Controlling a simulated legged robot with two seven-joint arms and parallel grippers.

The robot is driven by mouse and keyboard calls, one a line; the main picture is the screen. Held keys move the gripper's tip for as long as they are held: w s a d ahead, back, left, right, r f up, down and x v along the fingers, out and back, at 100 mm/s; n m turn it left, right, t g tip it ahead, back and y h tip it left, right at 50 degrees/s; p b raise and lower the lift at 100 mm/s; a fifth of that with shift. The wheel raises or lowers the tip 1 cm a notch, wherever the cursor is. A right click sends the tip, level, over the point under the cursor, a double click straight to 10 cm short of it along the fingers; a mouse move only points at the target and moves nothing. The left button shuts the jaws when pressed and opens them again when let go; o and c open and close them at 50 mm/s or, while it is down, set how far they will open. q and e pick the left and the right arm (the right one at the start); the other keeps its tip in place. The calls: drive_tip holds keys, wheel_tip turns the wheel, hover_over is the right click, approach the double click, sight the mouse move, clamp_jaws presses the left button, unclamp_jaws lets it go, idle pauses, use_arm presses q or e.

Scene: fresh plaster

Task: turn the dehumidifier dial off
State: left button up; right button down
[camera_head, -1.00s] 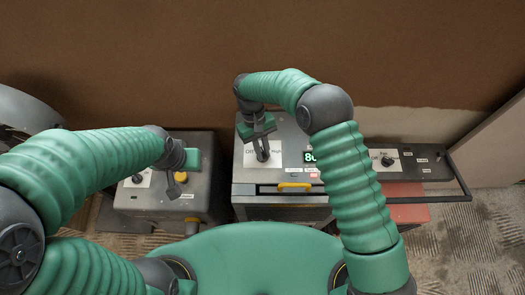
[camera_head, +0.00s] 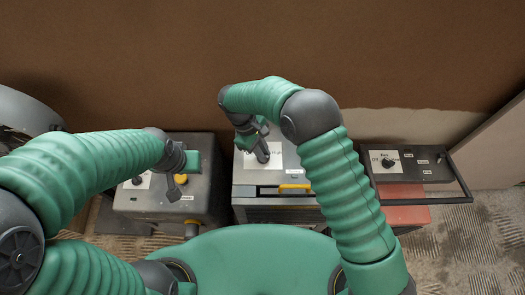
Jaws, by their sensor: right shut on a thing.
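The middle grey unit (camera_head: 243,190) has a white dial card (camera_head: 277,160) on its top and a yellow handle on its front; I take it for the dehumidifier. My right gripper (camera_head: 262,154) reaches down onto this card and is shut on the dial, which is mostly hidden by the fingers. The gripper is tilted, and its wrist leans to the left. My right arm covers the right part of the unit's top, including the number display. My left gripper (camera_head: 174,190) hangs over the left grey box, apart from the middle unit; its jaw opening cannot be made out.
The left grey box (camera_head: 140,205) has its own dark knob (camera_head: 138,179) and a yellow button (camera_head: 181,178). At the right, a dark panel (camera_head: 425,168) with a fan knob (camera_head: 388,162) sits above a red unit (camera_head: 405,214). A brown wall stands close behind.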

idle(0.3)
drive_tip(key=c, duration=1.4)
unclamp_jaws()
drive_tip(key=shift+d, duration=0.1)
drive_tip(key=shift+c, duration=0.2)
drive_tip(key=shift+w+r, duration=0.1)
drive_tip(key=shift+r, duration=0.15)
drive_tip(key=b+v, duration=0.2)
drive_tip(key=v, duration=1.4)
drive_tip(key=shift+r, duration=0.2)
